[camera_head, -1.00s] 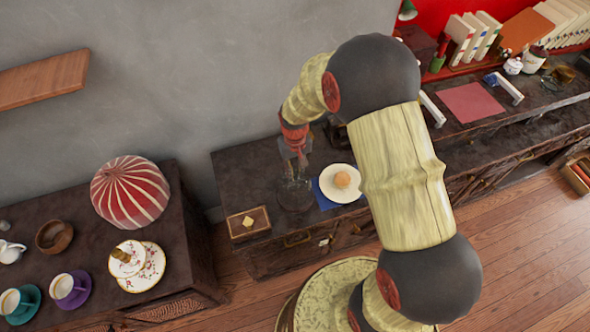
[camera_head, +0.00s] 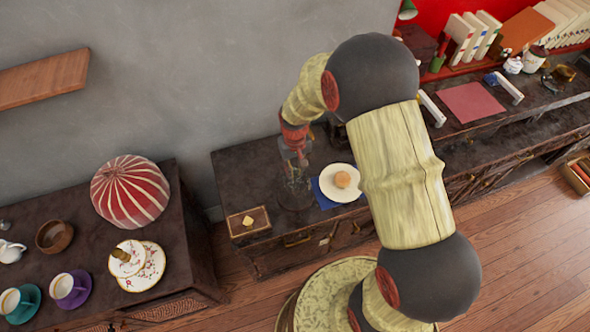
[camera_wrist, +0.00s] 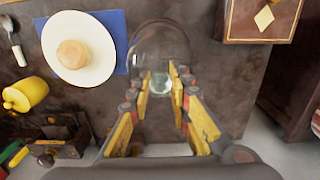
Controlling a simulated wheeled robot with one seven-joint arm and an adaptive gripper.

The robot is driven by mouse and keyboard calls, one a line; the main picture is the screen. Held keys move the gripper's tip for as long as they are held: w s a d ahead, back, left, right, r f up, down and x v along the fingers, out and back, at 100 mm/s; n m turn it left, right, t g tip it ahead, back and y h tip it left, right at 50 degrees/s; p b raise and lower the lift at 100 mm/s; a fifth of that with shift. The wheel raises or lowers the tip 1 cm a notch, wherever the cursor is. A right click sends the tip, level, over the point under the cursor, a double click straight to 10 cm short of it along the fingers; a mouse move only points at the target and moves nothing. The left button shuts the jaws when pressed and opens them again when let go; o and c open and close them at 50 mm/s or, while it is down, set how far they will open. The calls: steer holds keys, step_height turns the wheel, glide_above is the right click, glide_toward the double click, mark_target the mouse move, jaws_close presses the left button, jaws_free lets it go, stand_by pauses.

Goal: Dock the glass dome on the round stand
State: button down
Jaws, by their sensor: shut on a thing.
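The clear glass dome (camera_wrist: 160,45) is seen from above in the wrist view, with its pale greenish knob between my fingertips. My gripper (camera_wrist: 162,82) is shut on that knob. In the head view my gripper (camera_head: 300,160) points down over the dark cabinet, and the dome (camera_head: 295,195) shows faintly below it. Whether the dome's rim touches the cabinet top is hard to tell. The round white dish (camera_head: 341,183), likely the stand, holds a tan bun on a blue cloth. It also shows in the wrist view (camera_wrist: 103,68), left of the dome and apart from it.
A dark box with a pale diamond (camera_head: 249,222) sits at the cabinet's left end. A separate left table (camera_head: 190,235) holds cups and a red striped dome (camera_head: 130,192).

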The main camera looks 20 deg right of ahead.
steer(key=shift+f, duration=0.4)
steer(key=c, duration=1.9)
jaws_free()
step_height(320, 180, up, 11)
steer(key=p, duration=0.7)
